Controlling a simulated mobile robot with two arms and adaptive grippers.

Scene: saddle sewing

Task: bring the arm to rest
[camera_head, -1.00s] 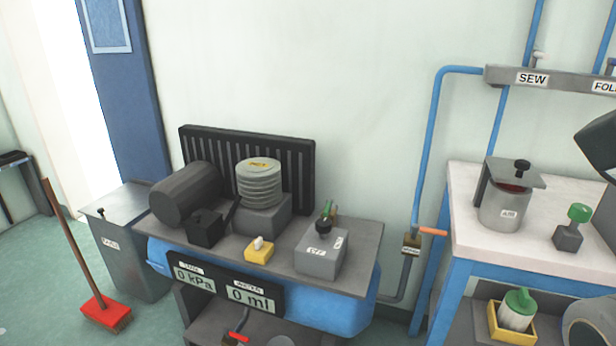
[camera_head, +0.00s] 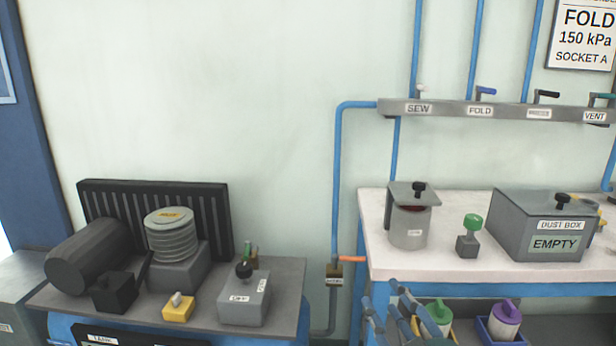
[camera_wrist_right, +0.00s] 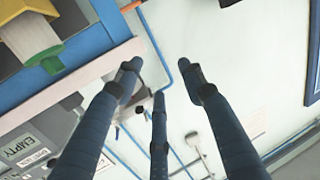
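My right gripper (camera_head: 400,312) shows at the bottom of the head view, in front of the white-topped bench (camera_head: 470,262). Its blue-grey fingers point up. In the right wrist view the fingers of the right gripper (camera_wrist_right: 160,80) are spread apart with nothing between them. The bench edge and a pale wall lie beyond them. My left gripper is in neither view.
On the bench stand a grey lidded can (camera_head: 410,228), a green-knobbed block (camera_head: 468,240) and a dust box (camera_head: 540,225) marked EMPTY. Green-topped (camera_head: 438,315) and purple-topped (camera_head: 506,318) containers sit below. A pump table (camera_head: 285,278) stands left. A valve rail (camera_head: 450,108) crosses the wall.

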